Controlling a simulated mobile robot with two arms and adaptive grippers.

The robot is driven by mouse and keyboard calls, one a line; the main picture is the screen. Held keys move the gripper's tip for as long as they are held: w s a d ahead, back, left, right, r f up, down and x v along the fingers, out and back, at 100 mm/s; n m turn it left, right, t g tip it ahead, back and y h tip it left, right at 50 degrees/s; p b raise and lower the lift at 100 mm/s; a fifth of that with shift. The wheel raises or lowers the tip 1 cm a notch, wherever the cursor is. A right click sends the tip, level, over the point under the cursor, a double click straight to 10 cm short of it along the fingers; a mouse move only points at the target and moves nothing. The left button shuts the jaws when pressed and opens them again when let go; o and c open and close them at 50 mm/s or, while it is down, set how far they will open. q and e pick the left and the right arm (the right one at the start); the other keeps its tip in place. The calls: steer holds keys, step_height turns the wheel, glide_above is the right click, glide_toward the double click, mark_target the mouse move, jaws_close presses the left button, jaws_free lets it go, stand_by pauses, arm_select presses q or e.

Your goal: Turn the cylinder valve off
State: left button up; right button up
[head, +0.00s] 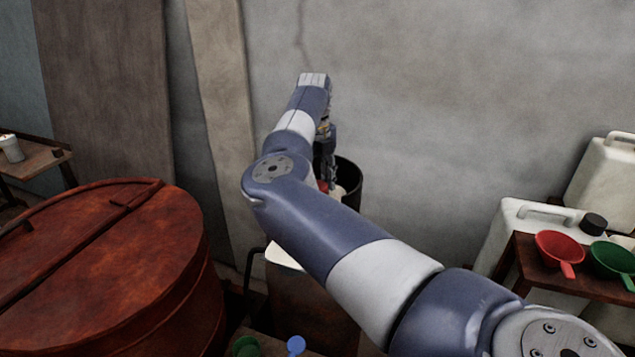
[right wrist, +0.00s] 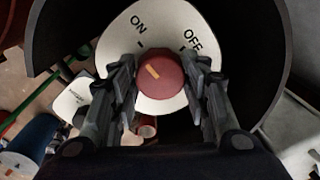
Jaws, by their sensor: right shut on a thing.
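The valve's red knob (right wrist: 160,84) sits on a white dial plate marked ON and OFF (right wrist: 165,30) in the right wrist view. Its orange mark points up and left, toward the ON side. My right gripper (right wrist: 161,72) has one finger on each side of the knob and is shut on it. In the head view my right gripper (head: 325,155) points down at the knob, mostly hidden by my arm. A sliver of the red knob (head: 322,186) shows there. A dark curved guard (head: 349,182) stands around the dial. My left gripper is not in view.
A large rusty red vat (head: 110,265) stands at the left. A bench with red (head: 559,247) and green (head: 612,259) funnels and white jugs (head: 520,225) stand at the right. The grey wall (head: 430,100) is close behind the valve.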

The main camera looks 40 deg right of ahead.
steer(key=shift+f+m+b, duration=0.15)
steer(key=shift+m+b, duration=0.85)
steer(key=shift+m, duration=0.4)
steer(key=shift+m+b, duration=0.4)
steer(key=shift+m, duration=0.5)
steer(key=m, duration=0.2)
steer(key=shift+m+b, duration=0.3)
steer(key=shift+m, duration=0.1)
steer(key=m, duration=1)
steer(key=shift+d, duration=0.1)
steer(key=shift+m, duration=0.3)
steer(key=o, duration=1.1)
steer(key=shift+c, duration=0.2)
steer(key=shift+r, duration=0.25)
